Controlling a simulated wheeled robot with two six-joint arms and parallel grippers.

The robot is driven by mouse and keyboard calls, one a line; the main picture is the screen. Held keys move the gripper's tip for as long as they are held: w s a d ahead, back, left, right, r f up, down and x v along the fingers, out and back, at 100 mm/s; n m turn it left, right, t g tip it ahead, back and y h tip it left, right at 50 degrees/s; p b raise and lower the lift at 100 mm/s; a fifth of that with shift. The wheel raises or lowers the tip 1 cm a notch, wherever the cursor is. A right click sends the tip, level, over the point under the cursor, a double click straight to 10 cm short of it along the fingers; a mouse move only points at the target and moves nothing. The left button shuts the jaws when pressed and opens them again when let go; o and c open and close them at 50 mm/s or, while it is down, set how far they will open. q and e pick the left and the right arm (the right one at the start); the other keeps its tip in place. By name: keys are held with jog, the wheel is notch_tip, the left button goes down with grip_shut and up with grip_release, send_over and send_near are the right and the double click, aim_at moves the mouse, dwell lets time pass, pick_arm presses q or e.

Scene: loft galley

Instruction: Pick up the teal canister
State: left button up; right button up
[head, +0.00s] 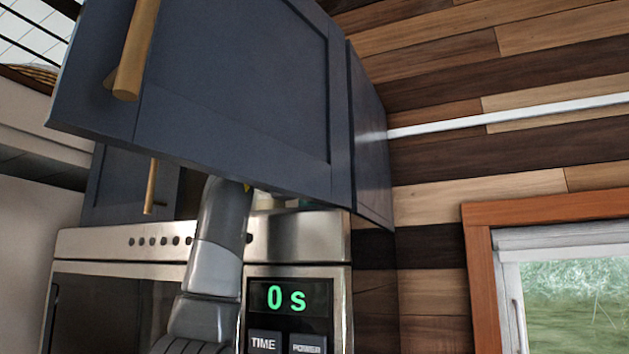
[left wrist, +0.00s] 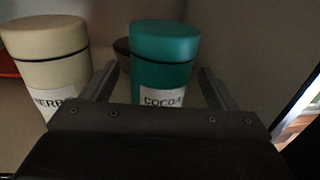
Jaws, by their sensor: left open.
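The teal canister (left wrist: 162,62) stands upright in the left wrist view, with a white label reading "COCO" and a dark band below its lid. My left gripper (left wrist: 155,85) is open, with one finger on each side of the canister in the picture. I cannot tell whether the fingers touch it. The canister's lower part is hidden behind the gripper body. In the head view my left arm reaches up behind the blue cabinet door, and the gripper itself is hidden there. My right gripper is in neither view.
A cream canister (left wrist: 47,55) stands close on the left, and a dark round object (left wrist: 122,47) sits behind. The open blue cabinet door (head: 235,85) hangs in front of my arm. A microwave (head: 300,250) reading "0 s" is below. A window (head: 570,290) is at right.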

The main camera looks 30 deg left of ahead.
pick_arm(q)
jog(key=shift+s, duration=0.15)
jog(key=shift+c, duration=1.2)
jog(key=c, duration=0.9)
jog(key=shift+c, duration=0.3)
jog(key=shift+r, duration=0.2)
